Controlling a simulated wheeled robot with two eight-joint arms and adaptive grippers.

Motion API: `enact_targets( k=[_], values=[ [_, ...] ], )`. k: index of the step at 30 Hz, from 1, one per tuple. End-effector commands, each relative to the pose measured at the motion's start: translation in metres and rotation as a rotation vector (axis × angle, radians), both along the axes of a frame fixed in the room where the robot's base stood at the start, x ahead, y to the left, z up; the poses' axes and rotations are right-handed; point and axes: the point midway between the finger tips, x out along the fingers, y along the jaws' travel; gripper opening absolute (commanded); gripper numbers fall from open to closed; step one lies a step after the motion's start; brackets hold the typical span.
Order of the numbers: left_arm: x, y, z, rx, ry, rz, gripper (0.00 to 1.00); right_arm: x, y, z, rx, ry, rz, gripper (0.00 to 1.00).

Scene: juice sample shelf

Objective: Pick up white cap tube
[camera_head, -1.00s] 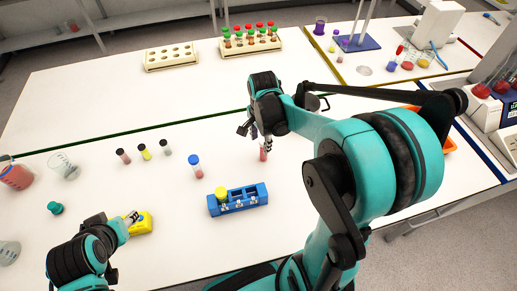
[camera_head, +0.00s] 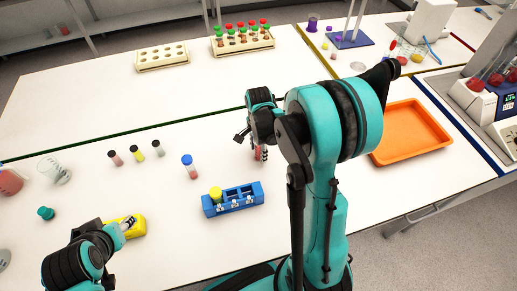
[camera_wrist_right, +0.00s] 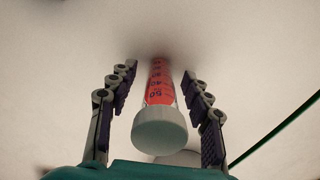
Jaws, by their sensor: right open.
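The white cap tube (camera_wrist_right: 160,128) stands between the two fingers of my right gripper in the right wrist view, with its white cap nearest the camera and red contents with dark markings below. My right gripper (camera_wrist_right: 158,95) is open, with one finger on each side of the tube and a visible gap to each.
An orange tray (camera_head: 440,150) lies right. Far racks (camera_head: 162,60) sit at the back. The table's middle is mostly clear.

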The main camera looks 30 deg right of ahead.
Motion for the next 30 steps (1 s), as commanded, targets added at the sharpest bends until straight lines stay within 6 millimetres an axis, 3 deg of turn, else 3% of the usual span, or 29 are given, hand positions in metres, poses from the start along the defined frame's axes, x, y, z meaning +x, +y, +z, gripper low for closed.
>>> enact_targets(
  k=[7,12,13,23,30],
  values=[
    [0.0,0.0,0.0,0.0,0.0,0.0,0.45,0.0,0.0,-0.001,0.0,0.0,0.0,0.47],
    [0.0,0.0,0.0,0.0,0.0,0.0,0.45,0.0,0.0,-0.001,0.0,0.0,0.0,0.02],
    [0.0,0.0,0.0,0.0,0.0,0.0,0.45,0.0,0.0,-0.001,0.0,0.0,0.0,0.0],
    [0.0,0.0,0.001,0.0,0.0,0.0,0.45,0.0,0.0,0.001,0.0,0.0,0.0,0.0],
    [0.0,0.0,0.009,0.0,0.0,0.0,0.45,0.0,0.0,0.023,0.0,0.0,0.0,0.0]
  ],
)
